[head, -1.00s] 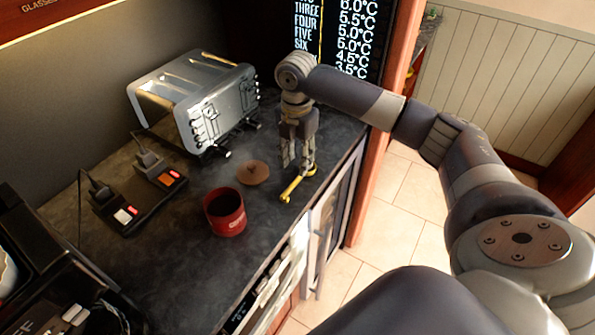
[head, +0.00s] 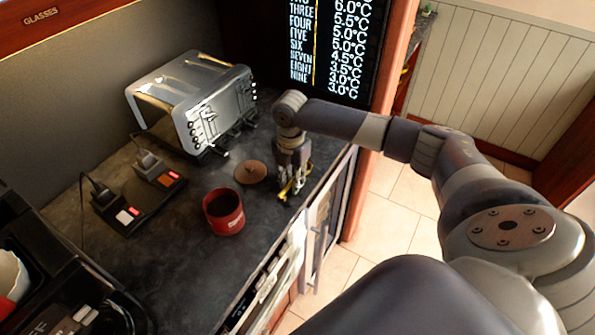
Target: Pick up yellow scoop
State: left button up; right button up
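The yellow scoop (head: 284,192) lies on the dark counter near its front edge, to the right of the red canister. My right gripper (head: 292,183) points down over the scoop, with its fingers low at the scoop's handle. The fingers hide part of the scoop. They are too small and overlapped to tell whether they are closed on it. The scoop appears to be still at counter level. My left gripper is out of view.
An open red canister (head: 224,212) stands left of the scoop, and a round brown lid (head: 251,173) lies behind it. A chrome toaster (head: 195,100) stands at the back. A black socket strip (head: 140,205) with plugs lies to the left. The front middle of the counter (head: 180,265) is clear.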

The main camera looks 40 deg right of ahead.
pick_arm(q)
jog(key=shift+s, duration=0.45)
pick_arm(e)
grip_shut()
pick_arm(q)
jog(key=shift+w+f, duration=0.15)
pick_arm(e)
jog(key=shift+r, duration=0.15)
jog(key=shift+r+b, duration=0.45)
jog(key=shift+r, duration=0.15)
jog(key=shift+s+a+r+b, duration=0.15)
jog(key=shift+r+b, duration=0.1)
jog(key=shift+r, duration=0.25)
jog(key=shift+s+a+r+b, duration=0.15)
jog(key=shift+r+b, duration=0.1)
jog(key=shift+r, duration=0.2)
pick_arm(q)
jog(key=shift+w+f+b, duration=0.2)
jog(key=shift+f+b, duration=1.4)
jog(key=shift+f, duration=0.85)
pick_arm(e)
jog(key=s+a+r, duration=0.1)
jog(key=s+a, duration=0.8)
jog(key=s, duration=0.3)
jog(key=shift+s+r, duration=0.15)
jog(key=shift+r, duration=0.2)
